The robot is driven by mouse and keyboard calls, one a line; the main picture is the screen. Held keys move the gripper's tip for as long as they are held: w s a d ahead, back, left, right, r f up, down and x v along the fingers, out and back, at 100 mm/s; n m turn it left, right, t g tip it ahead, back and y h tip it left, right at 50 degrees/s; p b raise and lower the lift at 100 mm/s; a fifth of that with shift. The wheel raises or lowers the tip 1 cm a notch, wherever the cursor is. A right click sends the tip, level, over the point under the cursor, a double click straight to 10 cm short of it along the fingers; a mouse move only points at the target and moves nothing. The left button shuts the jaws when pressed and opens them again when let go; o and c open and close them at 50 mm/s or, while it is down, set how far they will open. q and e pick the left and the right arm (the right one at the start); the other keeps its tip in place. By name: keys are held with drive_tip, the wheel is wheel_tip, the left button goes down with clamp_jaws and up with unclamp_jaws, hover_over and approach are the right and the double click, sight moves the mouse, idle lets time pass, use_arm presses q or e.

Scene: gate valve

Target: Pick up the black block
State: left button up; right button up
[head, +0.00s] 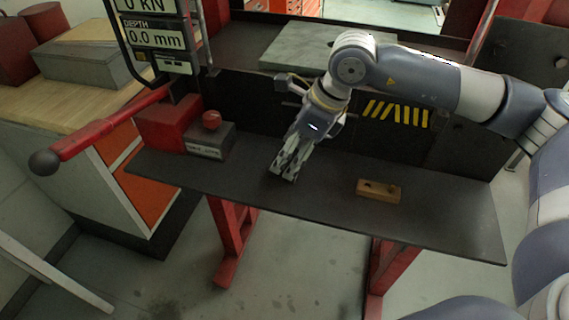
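No separate black block can be made out on the dark shelf (330,205). If one lies at my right gripper, the fingers or the dark surface hide it. My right gripper (284,172) reaches down from the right arm, with its fingertips at or just above the middle of the shelf. The fingers look close together, but whether they are open, shut or holding something is not clear. A small wooden block (378,190) with dark marks on top lies on the shelf to the right of the gripper. My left gripper is not in view.
A grey box with a red knob (211,120) and a red block (168,122) stand at the shelf's left end. A red lever (110,128) sticks out left. A grey plate (300,47) lies behind. Bare shelf lies right of the wooden block.

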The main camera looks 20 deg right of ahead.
sight(285, 167)
drive_tip(key=p+x, duration=0.1)
drive_tip(key=x, duration=0.2)
drive_tip(key=shift+w+f, duration=0.25)
drive_tip(key=shift+f, duration=0.05)
drive_tip(key=shift+w+a+f, duration=0.1)
drive_tip(key=shift+f, duration=0.2)
drive_tip(key=c, duration=1.5)
drive_tip(key=shift+r, duration=0.15)
clamp_jaws()
drive_tip(key=shift+w+r, duration=0.1)
